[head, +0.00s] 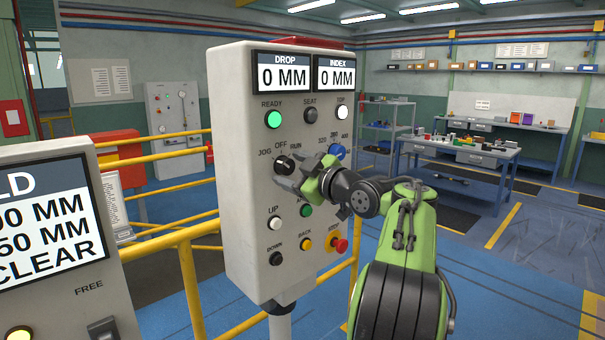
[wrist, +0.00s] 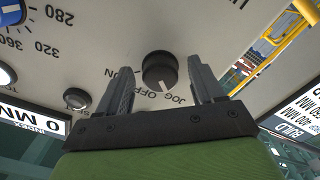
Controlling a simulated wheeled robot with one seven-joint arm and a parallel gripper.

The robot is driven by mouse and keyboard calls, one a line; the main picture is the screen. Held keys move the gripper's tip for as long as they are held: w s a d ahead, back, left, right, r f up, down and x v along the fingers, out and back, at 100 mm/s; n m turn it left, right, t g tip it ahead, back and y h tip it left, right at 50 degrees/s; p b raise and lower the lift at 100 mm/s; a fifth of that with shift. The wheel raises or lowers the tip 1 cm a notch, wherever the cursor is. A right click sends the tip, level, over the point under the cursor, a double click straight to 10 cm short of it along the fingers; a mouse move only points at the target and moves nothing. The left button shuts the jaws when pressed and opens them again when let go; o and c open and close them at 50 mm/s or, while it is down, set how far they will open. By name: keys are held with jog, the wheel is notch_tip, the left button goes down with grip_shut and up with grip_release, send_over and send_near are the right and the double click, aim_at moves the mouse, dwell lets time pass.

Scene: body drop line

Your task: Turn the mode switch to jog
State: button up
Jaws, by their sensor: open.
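The mode switch (head: 284,165) is a round black knob on the grey control panel (head: 232,190), with JOG, OFF and RUN printed above it. It also shows in the wrist view (wrist: 159,70), where the lettering is upside down. A short white mark on the knob points toward the JOG and OFF lettering; I cannot tell exactly which. My gripper (head: 297,175) is open and empty, close to the panel face. In the wrist view its fingers (wrist: 163,68) lie on either side of the knob with gaps, not gripping it. I cannot tell whether the fingertips reach its depth.
A blue knob (head: 336,151) with numbers sits right of the switch. Below are UP (head: 274,223) and DOWN (head: 276,258) buttons and a red stop button (head: 340,245). A second panel (head: 60,240) stands left. Yellow rails (head: 188,280) run behind.

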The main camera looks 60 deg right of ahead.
jog(key=b+v, duration=0.1)
jog(key=v, duration=1.4)
jog(key=shift+s, duration=0.25)
jog(key=shift+a, duration=0.1)
